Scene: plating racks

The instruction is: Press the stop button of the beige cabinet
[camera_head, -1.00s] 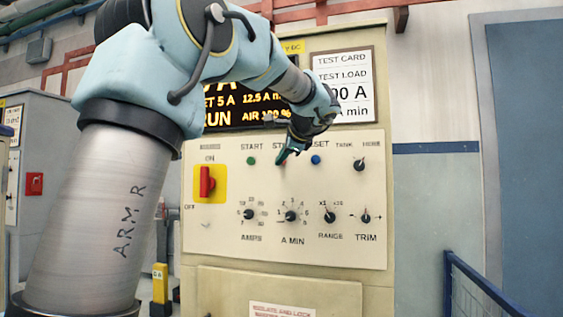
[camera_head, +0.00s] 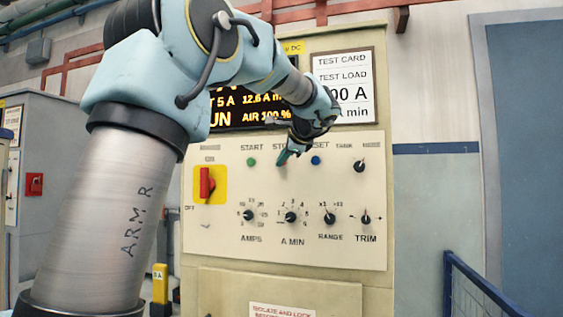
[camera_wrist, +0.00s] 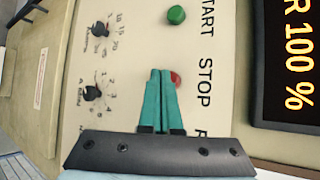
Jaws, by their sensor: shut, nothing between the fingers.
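The beige cabinet (camera_head: 230,240) stands in front of me, with a pale control panel of labelled buttons and knobs. The red stop button (camera_wrist: 176,78) shows in the wrist view beside the STOP label, partly hidden behind my fingertips. In the head view my gripper hides it. My gripper (camera_head: 283,158) is shut and empty, its green fingers pointing at the panel by the stop button. It also shows in the wrist view (camera_wrist: 161,75), with the tips overlapping the button's edge. I cannot tell whether they touch it.
The green start button (camera_head: 251,162) is left of my gripper and the blue reset button (camera_head: 316,160) right. A red switch on a yellow plate (camera_head: 207,183) sits further left. Several knobs (camera_head: 290,217) lie below. A lit display (camera_head: 245,105) and a test card (camera_head: 343,85) are above.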

